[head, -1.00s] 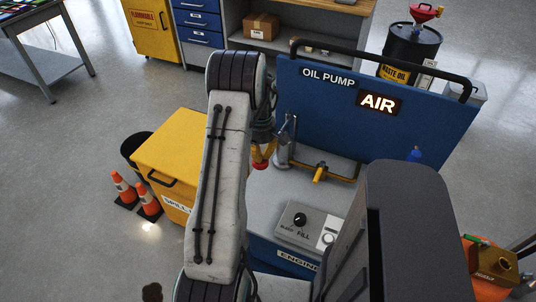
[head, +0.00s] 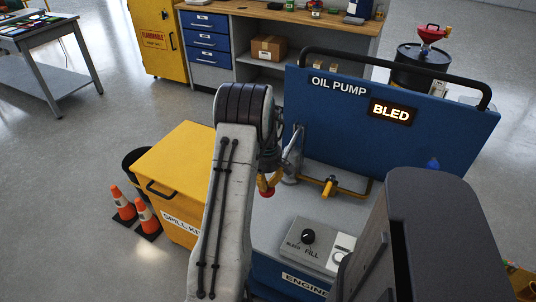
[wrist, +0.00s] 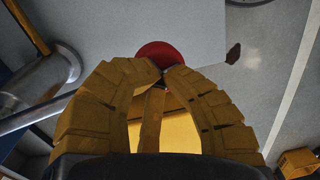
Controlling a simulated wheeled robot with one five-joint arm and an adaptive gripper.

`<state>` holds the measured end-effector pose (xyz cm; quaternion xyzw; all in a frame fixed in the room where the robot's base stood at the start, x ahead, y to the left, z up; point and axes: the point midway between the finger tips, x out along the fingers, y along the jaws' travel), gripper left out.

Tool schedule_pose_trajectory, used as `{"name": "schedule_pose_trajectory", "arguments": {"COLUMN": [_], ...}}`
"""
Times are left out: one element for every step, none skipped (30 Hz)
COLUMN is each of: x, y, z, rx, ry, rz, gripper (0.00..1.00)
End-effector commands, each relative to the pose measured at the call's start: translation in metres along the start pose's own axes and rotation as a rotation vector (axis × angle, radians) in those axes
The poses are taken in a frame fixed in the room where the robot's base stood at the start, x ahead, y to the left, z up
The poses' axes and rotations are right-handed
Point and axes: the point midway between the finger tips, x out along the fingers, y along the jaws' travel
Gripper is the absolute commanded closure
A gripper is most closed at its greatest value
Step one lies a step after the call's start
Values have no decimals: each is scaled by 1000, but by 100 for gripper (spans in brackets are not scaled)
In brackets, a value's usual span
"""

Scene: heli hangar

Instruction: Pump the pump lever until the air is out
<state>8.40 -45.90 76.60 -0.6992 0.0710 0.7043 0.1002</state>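The blue oil pump cart (head: 330,110) carries a lit sign (head: 392,112) that reads BLED. The grey pump body (head: 292,166) stands on the cart deck, left of a yellow-handled valve (head: 330,187). The pump lever ends in a red knob (head: 265,192), low at the deck's left edge. My gripper (head: 268,182) is at this knob, partly hidden by my arm. In the wrist view, my gripper's yellow fingers (wrist: 165,72) are closed together at the red knob (wrist: 158,52). The lever's silver rod (wrist: 28,120) runs in from the left, behind a finger.
A yellow spill kit box (head: 185,165) stands close left of the cart, with traffic cones (head: 146,218) beside it. A control box (head: 312,246) with a BLEED/FILL knob is on the deck. A workbench (head: 300,15) is behind. Floor at left is open.

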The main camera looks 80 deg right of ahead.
Motion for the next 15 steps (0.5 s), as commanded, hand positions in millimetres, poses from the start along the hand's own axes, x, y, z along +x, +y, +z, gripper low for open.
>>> {"name": "schedule_pose_trajectory", "arguments": {"x": [9,9,9,9,9,9,8,8,6,3,1,-4,-8,-12,-20], "y": [-4,-4,-5,-5,-5,-5,-5,-5,-5,-5,-6,-6,-7,-7,-8], "z": [2,2,2,2,2,2,2,2,2,2,1,1,0,0,-1], "rx": [1,1,1,1,1,1,1,0,0,0,-1,-2,-3,-4,-5], "ry": [-5,-5,-5,-6,-6,-6,-6,-5,-5,-5,-5,-5,-5,-5,-4], "rz": [-18,-18,-18,-18,-18,-18,-18,-18,-18,-17,-17,-16,-16,-14,-12], "gripper": [100,100,100,100,100,100,100,100,100,100,100,100,100,100,100]}}
